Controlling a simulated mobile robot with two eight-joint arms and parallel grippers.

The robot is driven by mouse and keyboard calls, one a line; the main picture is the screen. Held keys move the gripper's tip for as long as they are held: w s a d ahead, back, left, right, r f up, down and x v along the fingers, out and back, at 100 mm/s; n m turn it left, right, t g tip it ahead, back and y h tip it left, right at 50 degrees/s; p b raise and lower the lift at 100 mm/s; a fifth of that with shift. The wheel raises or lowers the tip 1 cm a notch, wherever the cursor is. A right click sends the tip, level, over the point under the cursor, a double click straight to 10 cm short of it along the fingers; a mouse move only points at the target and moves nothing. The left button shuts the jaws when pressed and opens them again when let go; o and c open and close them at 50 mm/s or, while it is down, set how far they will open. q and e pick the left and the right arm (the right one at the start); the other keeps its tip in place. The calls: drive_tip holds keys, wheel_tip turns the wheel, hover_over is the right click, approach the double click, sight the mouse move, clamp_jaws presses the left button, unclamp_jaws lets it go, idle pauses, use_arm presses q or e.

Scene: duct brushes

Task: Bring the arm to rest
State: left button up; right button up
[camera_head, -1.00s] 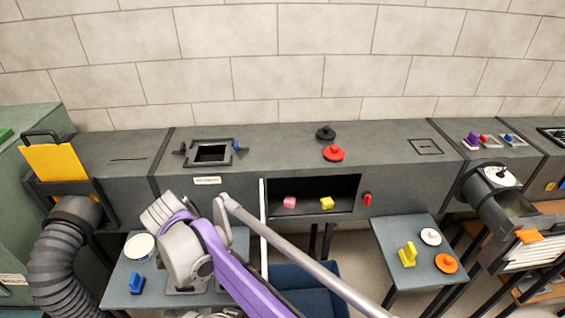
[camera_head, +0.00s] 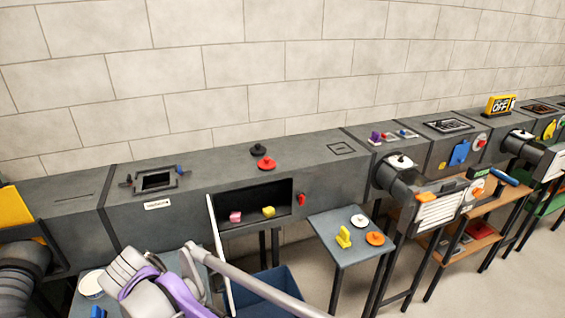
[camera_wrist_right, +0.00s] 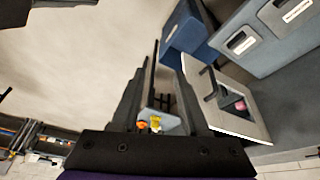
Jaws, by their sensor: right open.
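A jointed grey and purple arm of mine (camera_head: 150,285) stands at the lower left of the head view, in front of the duct. I cannot tell from that view which arm it is, and no gripper shows there. My right gripper (camera_wrist_right: 165,62) shows in the right wrist view with its two dark fingers apart and nothing visible between them. Past the fingers are a small table with yellow and orange pieces (camera_wrist_right: 155,124), a pale open door panel (camera_wrist_right: 235,112) and a blue bin (camera_wrist_right: 186,32). My left gripper is in neither view.
The long grey duct (camera_head: 225,170) runs along the wall. Its open compartment holds a pink block (camera_head: 235,216) and a yellow block (camera_head: 268,211). A side table (camera_head: 335,222) holds a yellow piece and two discs. A wooden shelf (camera_head: 470,225) stands farther right.

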drive_tip(key=w+d+n+y+p, duration=0.1)
drive_tip(key=w+d+n+y, duration=0.15)
drive_tip(key=d, duration=1.45)
use_arm(q)
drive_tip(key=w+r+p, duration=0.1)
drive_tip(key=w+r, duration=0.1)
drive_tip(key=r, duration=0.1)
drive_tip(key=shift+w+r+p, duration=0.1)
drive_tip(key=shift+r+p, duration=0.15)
drive_tip(key=shift+p, duration=0.15)
use_arm(e)
drive_tip(key=s+d+f+n+t, duration=0.1)
drive_tip(key=s+d+f+n, duration=0.1)
drive_tip(key=s+d, duration=0.4)
drive_tip(key=s+d+f+n+t, duration=0.1)
drive_tip(key=s+d+n, duration=0.3)
drive_tip(key=d, duration=0.9)
drive_tip(key=shift+s+d+f+t, duration=0.35)
drive_tip(key=shift+s+f, duration=0.4)
drive_tip(key=shift+s, duration=0.25)
drive_tip(key=shift+a+n+y, duration=0.15)
drive_tip(key=shift+n+y, duration=0.1)
